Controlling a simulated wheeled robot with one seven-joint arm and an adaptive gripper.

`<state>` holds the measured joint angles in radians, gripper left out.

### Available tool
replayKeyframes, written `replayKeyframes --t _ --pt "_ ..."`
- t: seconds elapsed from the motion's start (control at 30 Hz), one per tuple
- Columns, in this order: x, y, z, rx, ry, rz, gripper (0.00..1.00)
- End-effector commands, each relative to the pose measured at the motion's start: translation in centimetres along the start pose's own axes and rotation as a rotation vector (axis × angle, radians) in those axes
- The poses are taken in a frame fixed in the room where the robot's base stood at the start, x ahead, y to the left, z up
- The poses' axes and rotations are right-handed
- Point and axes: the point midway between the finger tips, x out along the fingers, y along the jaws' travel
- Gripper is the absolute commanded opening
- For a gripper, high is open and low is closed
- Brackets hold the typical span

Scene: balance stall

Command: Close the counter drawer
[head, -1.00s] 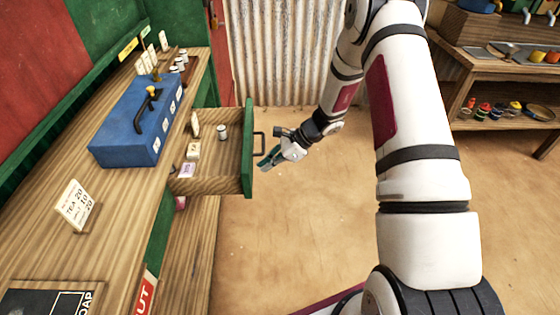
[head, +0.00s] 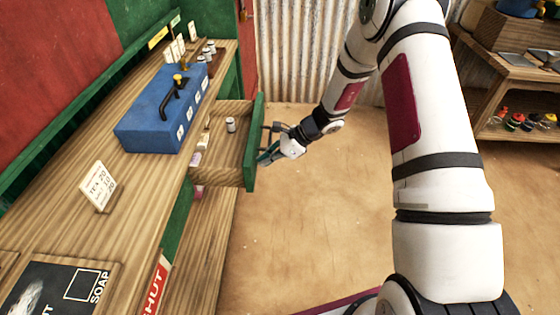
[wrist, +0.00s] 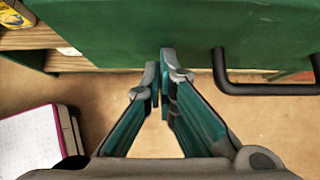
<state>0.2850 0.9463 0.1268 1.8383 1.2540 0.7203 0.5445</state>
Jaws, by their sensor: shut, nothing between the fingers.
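The counter drawer (head: 227,175) stands partly open, jutting from the wooden counter (head: 60,205). Its green front (head: 250,165) carries a dark bar handle, which shows to the right of my fingers in the wrist view (wrist: 265,90). A small white canister (head: 231,124) stands inside, with other small pale items partly hidden by the counter edge. My gripper (head: 266,156) is shut and empty at the outer face of the front. In the wrist view my fingertips (wrist: 160,75) are at the green front (wrist: 130,35), beside the handle; I cannot tell for certain whether they touch.
A blue cash box (head: 155,130) and a price card (head: 98,187) stand on the counter. A wooden shelf unit (head: 510,90) with jars is at the right. The floor (head: 300,220) between them is clear.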

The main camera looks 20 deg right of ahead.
Motion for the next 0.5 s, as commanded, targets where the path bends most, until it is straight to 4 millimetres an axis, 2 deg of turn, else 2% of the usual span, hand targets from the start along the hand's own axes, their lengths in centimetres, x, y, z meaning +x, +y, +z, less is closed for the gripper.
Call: replayKeyframes --t 0.03,0.2,0.5 --pt "1.2 0.1 1.0 -0.006 -0.002 0.004 0.0" --pt "4.4 0.0 4.2 -0.006 -0.002 0.003 0.0" --pt "9.3 0.0 9.2 -0.004 -0.003 0.002 0.0"
